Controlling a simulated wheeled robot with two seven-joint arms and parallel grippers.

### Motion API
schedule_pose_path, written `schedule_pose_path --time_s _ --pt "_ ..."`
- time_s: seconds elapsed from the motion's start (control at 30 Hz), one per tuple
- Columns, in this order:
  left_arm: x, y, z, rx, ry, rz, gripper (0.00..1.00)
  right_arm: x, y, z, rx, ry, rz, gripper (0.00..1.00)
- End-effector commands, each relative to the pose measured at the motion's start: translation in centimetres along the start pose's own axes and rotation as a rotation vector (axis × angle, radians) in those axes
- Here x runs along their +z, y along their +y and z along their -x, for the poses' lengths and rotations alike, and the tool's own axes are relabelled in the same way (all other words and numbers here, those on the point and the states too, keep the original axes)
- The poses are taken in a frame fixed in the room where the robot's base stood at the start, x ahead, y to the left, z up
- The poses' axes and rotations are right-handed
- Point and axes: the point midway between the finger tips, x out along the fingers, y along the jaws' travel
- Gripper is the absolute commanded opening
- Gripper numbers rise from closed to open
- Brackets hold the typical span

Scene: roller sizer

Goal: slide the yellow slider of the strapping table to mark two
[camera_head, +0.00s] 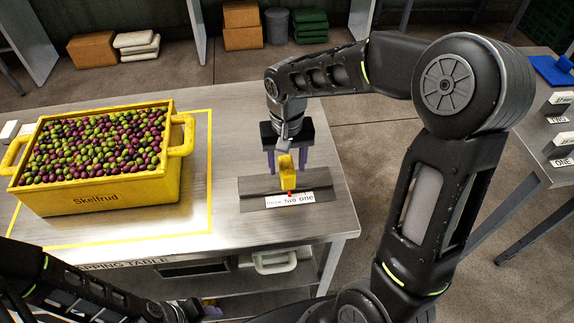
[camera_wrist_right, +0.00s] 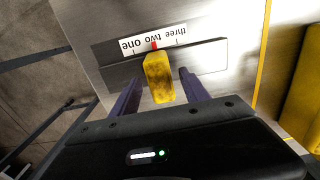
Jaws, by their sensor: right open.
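The yellow slider (camera_head: 287,180) stands upright on a dark rail (camera_head: 252,187) on the strapping table (camera_head: 222,222). Its red pointer (camera_wrist_right: 154,44) is at the word two on the white label (camera_head: 290,200), which reads three, two, one from left to right in the head view. My right gripper (camera_head: 287,165) is open above the rail, with a purple finger on either side of the slider (camera_wrist_right: 158,80). The wrist view shows a gap between the slider and each finger. My left arm enters at the lower left; its gripper (camera_head: 195,310) is barely visible at the bottom edge.
A yellow crate (camera_head: 100,199) full of olives stands on the table's left, inside a yellow outline. Grey blocks stand on another table (camera_head: 552,172) at right. The tabletop around the rail is clear.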

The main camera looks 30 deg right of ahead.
Motion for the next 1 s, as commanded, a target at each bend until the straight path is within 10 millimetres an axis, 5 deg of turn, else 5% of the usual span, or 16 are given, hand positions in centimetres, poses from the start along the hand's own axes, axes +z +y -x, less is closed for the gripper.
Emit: schedule_pose_path --time_s 0.4,1.0 --pt "-0.1 -0.1 -0.4 0.001 0.001 -0.001 0.45 0.0 -0.1 6.1 -0.002 0.002 0.0 0.54" --pt "-0.1 -0.1 -0.3 0.001 0.001 -0.001 0.45 0.0 0.0 6.6 -0.001 0.0 0.0 0.54"
